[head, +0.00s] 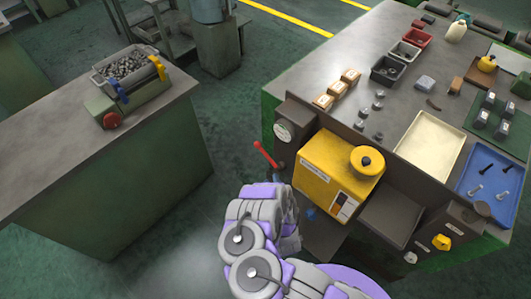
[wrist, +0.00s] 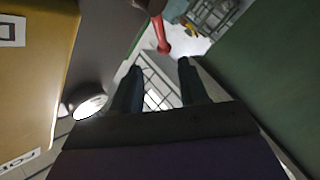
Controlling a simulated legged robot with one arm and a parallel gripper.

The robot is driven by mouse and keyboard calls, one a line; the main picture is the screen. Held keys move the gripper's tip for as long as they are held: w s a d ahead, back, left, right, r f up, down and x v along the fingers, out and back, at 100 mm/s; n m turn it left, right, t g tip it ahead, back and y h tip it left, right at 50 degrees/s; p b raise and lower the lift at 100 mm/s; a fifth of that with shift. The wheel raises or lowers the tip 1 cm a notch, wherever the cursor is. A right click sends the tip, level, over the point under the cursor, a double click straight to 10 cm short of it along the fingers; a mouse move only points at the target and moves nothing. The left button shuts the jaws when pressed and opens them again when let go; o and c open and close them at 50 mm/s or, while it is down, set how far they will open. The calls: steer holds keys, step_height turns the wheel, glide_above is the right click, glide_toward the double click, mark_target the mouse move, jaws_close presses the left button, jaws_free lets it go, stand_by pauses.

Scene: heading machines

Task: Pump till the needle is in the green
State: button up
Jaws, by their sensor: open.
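The pump lever (head: 265,154) has a red grip and sticks out at an angle from the left side of a dark unit at the bench corner. A round white gauge (head: 283,131) sits on that unit; its needle and green zone are too small to read. In the wrist view the lever's red end (wrist: 160,36) is ahead of my gripper (wrist: 158,70), whose dark fingers are apart with nothing between them. The gauge (wrist: 90,105) shows there at a steep slant, left of the fingers. In the head view my arm hides most of the gripper, below the lever.
A yellow machine (head: 335,172) with a round knob stands right of the unit, close to my arm. The bench (head: 345,65) behind carries trays, bins and small parts. Another bench (head: 85,140) at left holds a bin of metal parts (head: 128,70). Floor between the benches is clear.

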steer(key=w+a, duration=0.1)
steer(key=b, duration=0.2)
glide_toward(263, 153)
steer(key=shift+w, duration=0.85)
steer(key=b+x, duration=0.2)
steer(key=x, duration=0.7)
steer(key=shift+a+f+b, duration=0.15)
steer(key=shift+f+b, duration=0.05)
steer(key=shift+b, duration=0.15)
steer(key=shift+c, duration=0.6)
jaws_close()
